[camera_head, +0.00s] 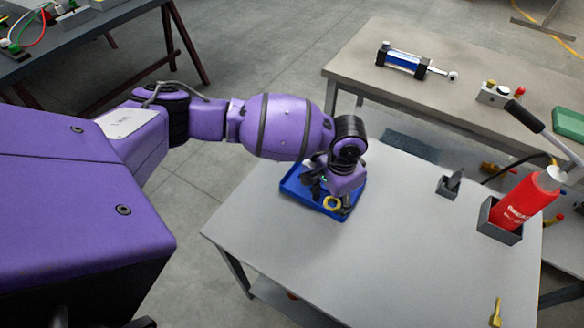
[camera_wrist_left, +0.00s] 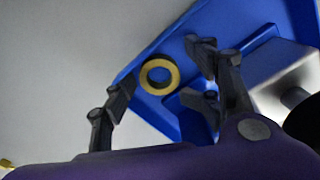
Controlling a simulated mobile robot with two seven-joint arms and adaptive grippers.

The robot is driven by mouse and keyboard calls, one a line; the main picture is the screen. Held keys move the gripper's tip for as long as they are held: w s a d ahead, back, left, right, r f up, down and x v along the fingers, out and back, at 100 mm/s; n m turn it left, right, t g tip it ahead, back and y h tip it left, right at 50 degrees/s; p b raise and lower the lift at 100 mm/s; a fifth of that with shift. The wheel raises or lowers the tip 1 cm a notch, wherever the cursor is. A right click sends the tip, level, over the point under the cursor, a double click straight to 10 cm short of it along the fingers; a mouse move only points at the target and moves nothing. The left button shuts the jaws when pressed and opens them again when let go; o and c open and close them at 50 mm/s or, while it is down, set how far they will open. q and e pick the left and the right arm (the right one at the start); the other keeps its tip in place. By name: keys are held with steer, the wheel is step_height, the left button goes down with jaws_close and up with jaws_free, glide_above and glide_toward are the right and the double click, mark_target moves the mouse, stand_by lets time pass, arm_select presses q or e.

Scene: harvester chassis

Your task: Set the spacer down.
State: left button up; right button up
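The spacer looks to be the gold ring (camera_head: 326,204) lying in the blue tray (camera_head: 296,194) on the near grey table. The ring also shows in the left wrist view (camera_wrist_left: 158,62), flat in the blue tray (camera_wrist_left: 180,38) near its edge. My left gripper (camera_head: 322,187) is over the tray, pointing down. In the left wrist view its fingers (camera_wrist_left: 164,66) are apart, with the ring between them in the picture and visible gaps on both sides. The head view partly hides the tray behind my left wrist.
A red bottle (camera_head: 520,203) with a lever stands in a grey holder on the table's right. A small grey holder (camera_head: 449,186) is nearby. A blue-black cylinder (camera_head: 404,61) lies on the back bench. The middle and front of the near table are mostly clear.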

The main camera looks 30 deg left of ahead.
arm_select(q)
steer(key=shift+s+d+f, duration=0.15)
steer(key=shift+s+f, duration=0.3)
steer(key=shift+f, duration=0.05)
step_height(320, 180, up, 14)
steer(key=p, duration=0.1)
steer(key=shift+w, duration=0.4)
steer(key=shift+r, duration=0.1)
